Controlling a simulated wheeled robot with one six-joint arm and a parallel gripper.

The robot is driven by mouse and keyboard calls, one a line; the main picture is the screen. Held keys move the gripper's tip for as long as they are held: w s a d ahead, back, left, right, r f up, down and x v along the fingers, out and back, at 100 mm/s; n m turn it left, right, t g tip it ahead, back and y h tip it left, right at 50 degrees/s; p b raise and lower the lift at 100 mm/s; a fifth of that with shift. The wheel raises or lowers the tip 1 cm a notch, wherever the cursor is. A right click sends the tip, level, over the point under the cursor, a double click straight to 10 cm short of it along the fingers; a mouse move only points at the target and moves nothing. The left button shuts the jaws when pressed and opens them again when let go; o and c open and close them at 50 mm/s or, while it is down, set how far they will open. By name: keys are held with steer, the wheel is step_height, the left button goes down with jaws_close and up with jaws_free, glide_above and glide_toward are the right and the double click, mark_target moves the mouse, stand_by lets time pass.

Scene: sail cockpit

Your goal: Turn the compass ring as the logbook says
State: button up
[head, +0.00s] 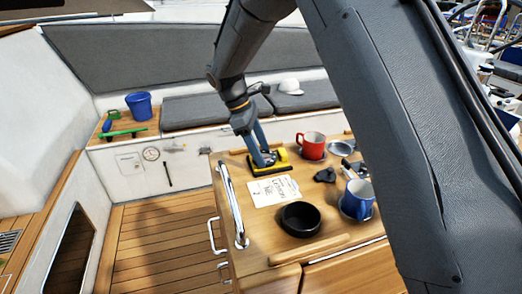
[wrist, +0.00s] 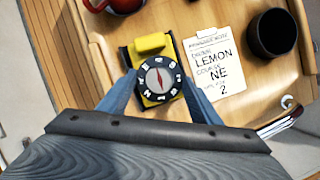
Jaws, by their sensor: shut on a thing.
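The yellow compass (wrist: 152,45) lies on the wooden table, with a black ring (wrist: 147,73) marked in white letters around a pale dial with a red needle. It also shows in the head view (head: 284,156), partly behind my fingers. My gripper (wrist: 160,82) is shut on the ring, one blue finger at each side. The exact ring setting is too small to read surely. The logbook page (wrist: 213,75) lies right of the compass and reads "LEMON", "COURSE NE" and a "2"; its heading is blurred. It also lies in front of the compass in the head view (head: 270,191).
A black bowl (head: 300,220), blue mug (head: 357,200), red mug (head: 312,146) and small dark object (head: 325,175) stand on the table (head: 262,238). A metal rail (head: 231,205) edges its left side. Deck floor left of the table is clear.

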stand_by(0.3)
steer(key=o, duration=1.1)
steer(key=shift+c, duration=0.2)
steer(key=b+v, duration=0.2)
steer(key=v, duration=0.5)
steer(key=shift+r, duration=0.45)
steer(key=shift+a, duration=0.1)
